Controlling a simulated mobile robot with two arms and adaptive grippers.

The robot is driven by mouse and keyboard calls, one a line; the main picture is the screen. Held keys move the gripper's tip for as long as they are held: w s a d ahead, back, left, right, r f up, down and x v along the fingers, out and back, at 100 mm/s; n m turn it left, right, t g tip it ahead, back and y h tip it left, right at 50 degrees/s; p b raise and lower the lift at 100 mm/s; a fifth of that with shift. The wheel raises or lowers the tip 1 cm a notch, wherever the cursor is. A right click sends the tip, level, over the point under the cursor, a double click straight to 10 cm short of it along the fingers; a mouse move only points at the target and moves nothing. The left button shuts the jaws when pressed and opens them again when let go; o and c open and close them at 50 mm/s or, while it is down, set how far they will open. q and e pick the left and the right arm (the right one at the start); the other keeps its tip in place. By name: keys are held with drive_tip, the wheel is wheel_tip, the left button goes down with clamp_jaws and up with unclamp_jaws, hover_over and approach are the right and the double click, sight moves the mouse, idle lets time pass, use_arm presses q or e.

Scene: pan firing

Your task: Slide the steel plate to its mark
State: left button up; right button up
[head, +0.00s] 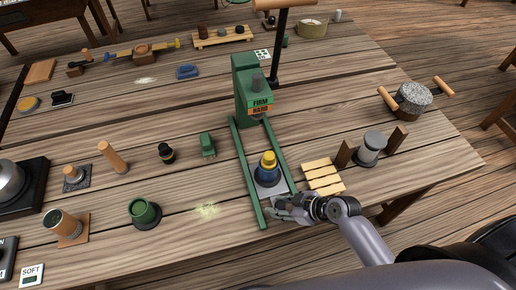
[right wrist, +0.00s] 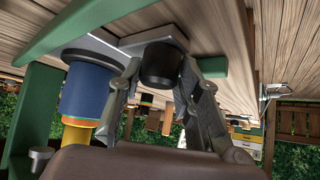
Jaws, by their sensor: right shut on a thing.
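The steel plate (head: 264,208) lies flat between two green rails (head: 245,180) in front of a green press (head: 250,90). A blue cylinder with a yellow top (head: 267,165) stands on it; this also shows in the right wrist view (right wrist: 86,92). My right gripper (head: 283,206) is low at the near end of the rails. In the right wrist view its fingers are closed around a black knob (right wrist: 163,62) on the grey plate (right wrist: 150,33). The press bears labels FIRM and HARD (head: 260,105). I cannot make out the mark. My left gripper is out of view.
A slatted wooden rack (head: 323,177) and a grey cylinder in a wooden stand (head: 371,148) are close right of the rails. A green cup (head: 145,212) and a small green block (head: 207,145) stand to the left. The press's tall lever (head: 275,45) rises behind.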

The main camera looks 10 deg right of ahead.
drive_tip(key=shift+s+d+f+p, duration=0.15)
drive_tip(key=shift+s+d+p, duration=0.05)
drive_tip(key=shift+s, duration=0.8)
drive_tip(key=shift+s+d+f+p, duration=0.15)
drive_tip(key=shift+s, duration=0.85)
drive_tip(key=o, duration=1.2)
drive_tip(key=shift+r, duration=0.1)
drive_tip(key=shift+r, duration=0.1)
